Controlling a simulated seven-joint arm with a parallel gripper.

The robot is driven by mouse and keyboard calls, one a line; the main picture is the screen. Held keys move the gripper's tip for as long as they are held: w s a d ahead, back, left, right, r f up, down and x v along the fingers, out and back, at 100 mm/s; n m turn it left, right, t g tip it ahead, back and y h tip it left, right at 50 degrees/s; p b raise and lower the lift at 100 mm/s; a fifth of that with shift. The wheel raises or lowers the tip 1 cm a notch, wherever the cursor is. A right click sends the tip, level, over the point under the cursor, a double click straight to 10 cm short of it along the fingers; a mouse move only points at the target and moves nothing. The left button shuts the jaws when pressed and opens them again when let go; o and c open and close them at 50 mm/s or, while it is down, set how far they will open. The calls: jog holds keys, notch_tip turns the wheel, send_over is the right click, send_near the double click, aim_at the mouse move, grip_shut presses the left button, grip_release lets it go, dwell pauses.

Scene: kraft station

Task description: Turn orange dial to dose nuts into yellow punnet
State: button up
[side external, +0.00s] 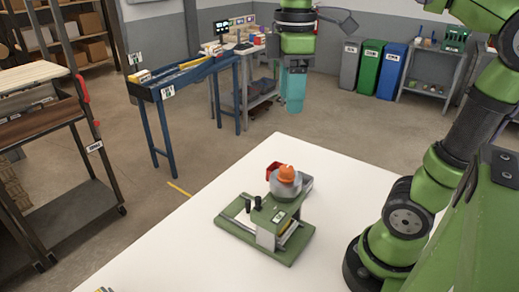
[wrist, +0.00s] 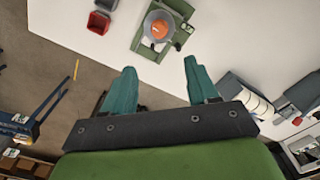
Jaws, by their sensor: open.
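The orange dial (side external: 287,172) sits on top of a round grey hopper on a green-based dispenser (side external: 233,222) standing on the white table. In the wrist view the dial (wrist: 159,29) appears from above, beyond my fingertips. My gripper (side external: 294,92) hangs high above and behind the dispenser, clear of it. Its two teal fingers (wrist: 159,70) are spread apart with nothing between them. I cannot make out a yellow punnet or any nuts in either view.
A red container (wrist: 98,22) stands near the table edge, beside the dispenser; it shows partly behind the hopper in the side view (side external: 271,170). A dark container is cut off above it in the wrist view. The white table (side external: 170,250) has bare room around the dispenser.

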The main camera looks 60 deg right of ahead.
jog(key=n, duration=0.2)
send_near(286, 168)
notch_tip(286, 168, down, 9)
jog(key=shift+f, duration=0.15)
dwell(0.4)
jog(key=c, duration=1)
